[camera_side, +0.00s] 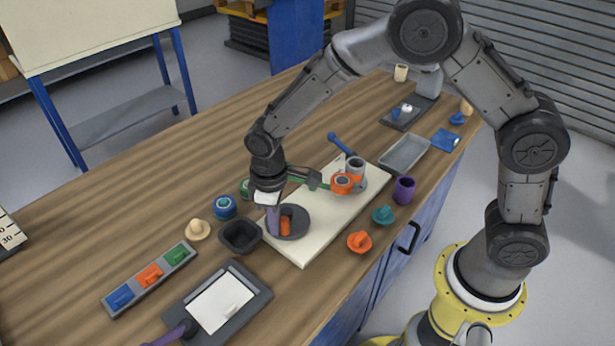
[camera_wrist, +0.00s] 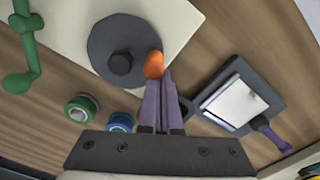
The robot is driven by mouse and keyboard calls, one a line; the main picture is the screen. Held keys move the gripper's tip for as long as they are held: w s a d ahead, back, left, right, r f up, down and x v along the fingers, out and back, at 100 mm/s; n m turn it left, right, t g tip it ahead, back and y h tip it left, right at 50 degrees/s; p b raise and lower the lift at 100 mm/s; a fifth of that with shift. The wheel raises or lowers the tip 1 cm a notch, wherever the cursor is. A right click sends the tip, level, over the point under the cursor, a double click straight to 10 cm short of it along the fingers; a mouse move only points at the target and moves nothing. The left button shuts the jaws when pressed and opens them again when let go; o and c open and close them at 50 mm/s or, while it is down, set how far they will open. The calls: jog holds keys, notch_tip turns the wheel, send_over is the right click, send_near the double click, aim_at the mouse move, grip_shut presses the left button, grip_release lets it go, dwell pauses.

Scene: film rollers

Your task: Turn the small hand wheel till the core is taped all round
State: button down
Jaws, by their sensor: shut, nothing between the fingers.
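A dark grey wheel (camera_side: 296,214) with an orange knob (camera_side: 285,226) lies flat on a cream board (camera_side: 305,246). In the wrist view the wheel (camera_wrist: 112,38) has a dark hub, and the orange knob (camera_wrist: 154,65) sits at its rim. My gripper (camera_side: 273,230) is down at the wheel with its purple fingers closed together and empty. In the wrist view its fingertips (camera_wrist: 163,78) are right beside the knob; I cannot tell whether they touch it. Farther along the board are an orange round part (camera_side: 342,184) and a grey cylinder (camera_side: 355,166). I cannot tell which is the core, and no tape is clearly visible.
A green arm (camera_wrist: 25,40) and a blue lever (camera_side: 341,145) stand near the board. A dark bowl (camera_side: 240,236), blue roll (camera_side: 225,207), orange knob-like piece (camera_side: 359,242), teal piece (camera_side: 383,215), purple cup (camera_side: 404,190) and grey tray (camera_side: 404,154) surround it. Bare wood lies at the back left.

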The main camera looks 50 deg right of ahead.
jog(key=shift+s, duration=0.15)
jog(key=shift+s, duration=0.15)
jog(key=shift+s+d, duration=0.15)
jog(key=shift+s, duration=0.1)
dwell(0.4)
jog(key=shift+s+d, duration=0.15)
jog(key=shift+s+d, duration=0.1)
jog(key=shift+s, duration=0.1)
dwell(0.4)
